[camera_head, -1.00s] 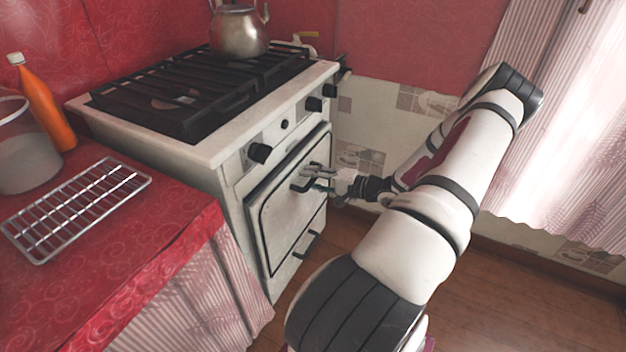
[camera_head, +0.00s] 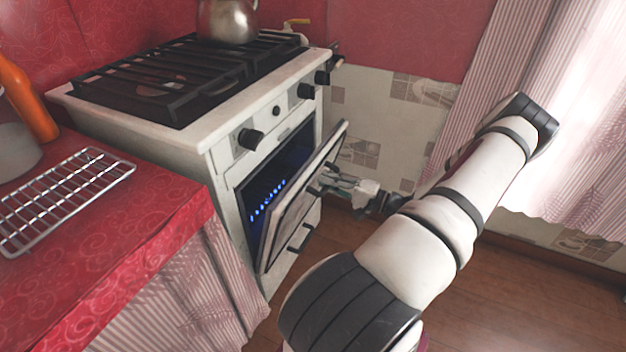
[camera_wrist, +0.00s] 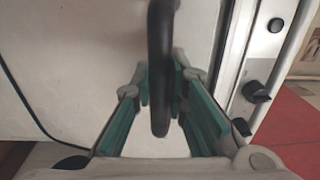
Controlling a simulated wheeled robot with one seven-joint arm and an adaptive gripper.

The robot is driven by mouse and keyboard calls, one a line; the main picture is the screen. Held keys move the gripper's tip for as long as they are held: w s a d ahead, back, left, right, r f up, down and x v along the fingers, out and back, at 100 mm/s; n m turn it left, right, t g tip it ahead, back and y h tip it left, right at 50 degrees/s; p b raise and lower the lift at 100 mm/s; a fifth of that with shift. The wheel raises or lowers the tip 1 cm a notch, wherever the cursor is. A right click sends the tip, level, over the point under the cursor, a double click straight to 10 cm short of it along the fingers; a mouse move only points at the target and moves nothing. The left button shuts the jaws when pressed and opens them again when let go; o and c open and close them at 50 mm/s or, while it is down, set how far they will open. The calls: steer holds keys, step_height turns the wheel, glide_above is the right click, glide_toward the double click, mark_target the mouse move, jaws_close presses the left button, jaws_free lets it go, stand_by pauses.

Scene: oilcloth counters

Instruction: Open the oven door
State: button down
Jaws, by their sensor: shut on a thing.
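The white oven (camera_head: 222,160) stands in the middle of the head view, under a black-grated hob. Its door (camera_head: 303,193) is partly open, tilted outward at the top, and the dark inside with blue-lit marks (camera_head: 268,197) shows. My gripper (camera_head: 328,180) is at the upper part of the door's outer face. In the wrist view the black door handle (camera_wrist: 160,70) runs between the green-padded fingers of my gripper (camera_wrist: 163,115), which is shut on it. In the head view the handle is mostly hidden by the gripper.
A red-covered counter (camera_head: 150,225) with a wire rack (camera_head: 65,195) and an orange bottle (camera_head: 28,100) stands left of the oven. A kettle (camera_head: 228,20) sits on the hob. The wooden floor (camera_head: 500,290) at right is clear.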

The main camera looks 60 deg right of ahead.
steer(key=s+f+t+b, duration=0.1)
steer(key=s+f+b, duration=0.5)
steer(key=s+f, duration=0.4)
steer(key=shift+s+d+f+t+b, duration=0.3)
steer(key=shift+s+d+b, duration=0.1)
steer(key=shift+s, duration=0.2)
steer(key=shift+r, duration=0.1)
steer(key=c, duration=1.6)
jaws_free()
steer(key=shift+o, duration=0.2)
